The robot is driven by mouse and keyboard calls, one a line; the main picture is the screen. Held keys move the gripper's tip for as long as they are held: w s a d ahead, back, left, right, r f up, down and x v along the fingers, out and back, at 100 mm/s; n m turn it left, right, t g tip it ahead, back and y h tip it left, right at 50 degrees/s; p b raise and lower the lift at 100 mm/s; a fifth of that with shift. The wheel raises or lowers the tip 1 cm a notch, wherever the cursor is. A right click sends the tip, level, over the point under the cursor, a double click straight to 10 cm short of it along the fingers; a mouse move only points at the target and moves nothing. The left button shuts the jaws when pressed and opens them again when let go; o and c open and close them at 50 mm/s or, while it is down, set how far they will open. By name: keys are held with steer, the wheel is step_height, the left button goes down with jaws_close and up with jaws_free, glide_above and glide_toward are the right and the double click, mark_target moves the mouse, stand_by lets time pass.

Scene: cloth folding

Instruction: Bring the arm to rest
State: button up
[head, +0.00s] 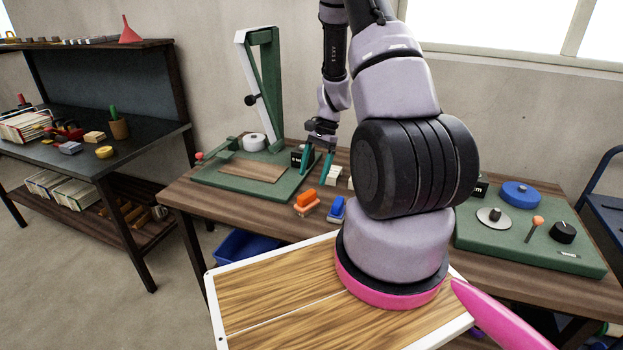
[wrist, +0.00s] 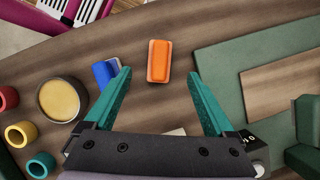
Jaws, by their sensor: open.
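My gripper (head: 316,173) has teal fingers and hangs over the workbench (head: 395,236), fingers pointing down. In the wrist view my gripper (wrist: 157,72) is open, with its fingertips wide apart and nothing held. An orange block (head: 306,201) lies on the bench just in front of the fingers; in the wrist view the orange block (wrist: 159,60) shows in the gap between the tips, apparently below them. A blue block (head: 337,210) lies to its right; it also shows in the wrist view (wrist: 104,72), partly behind the left finger. My arm hides the middle of the bench.
A green board (head: 222,184) with a tall green stand (head: 266,75) is left of my gripper. A second green board (head: 480,240) with a blue disc (head: 521,194) is at the right. A round tin (wrist: 62,99) and coloured rings (wrist: 20,134) show in the wrist view.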

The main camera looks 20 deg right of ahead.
stand_by(0.4)
steer(key=s+a+r+n+t+h, duration=0.1)
steer(key=a+r+n+t, duration=0.15)
steer(key=r, duration=1.05)
steer(key=s+a+r+n+t, duration=0.2)
steer(key=a+r, duration=0.2)
steer(key=r, duration=0.9)
steer(key=s+a+r+n+t, duration=0.1)
steer(key=s+r+n+t, duration=0.1)
steer(key=s+r, duration=0.4)
steer(key=s+a+r+n+t+h, duration=0.1)
steer(key=s+a+r+n+t, duration=0.1)
steer(key=s+r, duration=0.5)
steer(key=shift+s+a+r+n, duration=0.25)
steer(key=shift+s+n, duration=0.2)
steer(key=shift+s, duration=0.55)
steer(key=shift+t, duration=0.25)
